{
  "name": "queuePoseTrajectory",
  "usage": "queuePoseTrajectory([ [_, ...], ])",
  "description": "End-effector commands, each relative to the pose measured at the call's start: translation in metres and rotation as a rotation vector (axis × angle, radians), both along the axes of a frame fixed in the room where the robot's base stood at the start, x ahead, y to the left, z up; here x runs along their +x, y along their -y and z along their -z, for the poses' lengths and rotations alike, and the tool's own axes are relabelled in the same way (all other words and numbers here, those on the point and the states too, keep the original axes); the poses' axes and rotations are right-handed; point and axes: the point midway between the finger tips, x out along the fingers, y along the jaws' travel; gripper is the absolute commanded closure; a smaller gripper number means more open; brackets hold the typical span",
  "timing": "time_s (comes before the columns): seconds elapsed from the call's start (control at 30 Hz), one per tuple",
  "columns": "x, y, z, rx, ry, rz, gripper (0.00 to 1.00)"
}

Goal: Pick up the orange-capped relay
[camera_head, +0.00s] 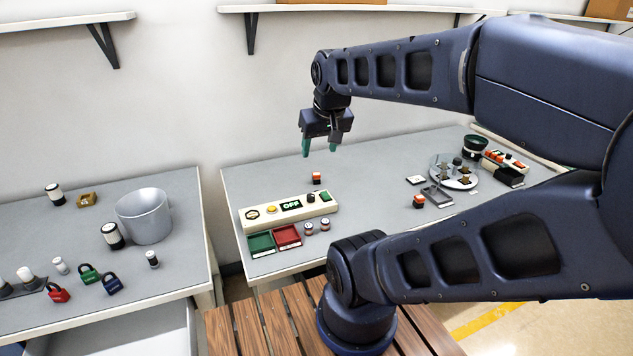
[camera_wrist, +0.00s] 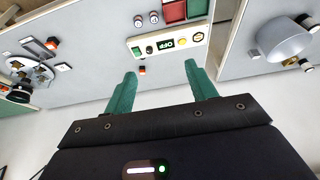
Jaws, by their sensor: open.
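My gripper (camera_head: 320,150) is open and empty, held in the air above the back part of the grey table, its green fingers pointing down. A small orange-topped block (camera_head: 316,178) with a dark part stands on the table below the fingers, behind the control panel. In the wrist view this block (camera_wrist: 142,70) shows between the open fingertips (camera_wrist: 161,69), nearer the left finger, and apart from them. A second orange-and-black block (camera_head: 418,201) stands farther right on the table. Both look orange-capped; I cannot tell from their small size which is the relay.
The control panel (camera_head: 290,210) with an "OFF" display lies in front of the near block. Green (camera_head: 261,243) and red (camera_head: 287,236) trays sit before it. A round plate (camera_head: 470,183) with parts stands at right. The left table holds a grey bucket (camera_head: 146,222) and padlocks.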

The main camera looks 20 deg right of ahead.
Motion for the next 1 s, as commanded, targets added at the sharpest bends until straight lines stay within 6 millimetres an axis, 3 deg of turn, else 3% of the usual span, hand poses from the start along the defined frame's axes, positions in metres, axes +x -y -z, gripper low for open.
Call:
queuePoseTrajectory([
  [0.13, 0.007, 0.001, -0.002, 0.009, -0.007, 0.022, 0.44],
  [0.27, 0.028, 0.004, -0.005, 0.039, -0.027, 0.091, 0.44],
  [0.67, 0.122, 0.024, -0.004, 0.155, -0.103, 0.411, 0.44],
  [1.0, 0.205, 0.049, 0.02, 0.233, -0.162, 0.693, 0.44],
])
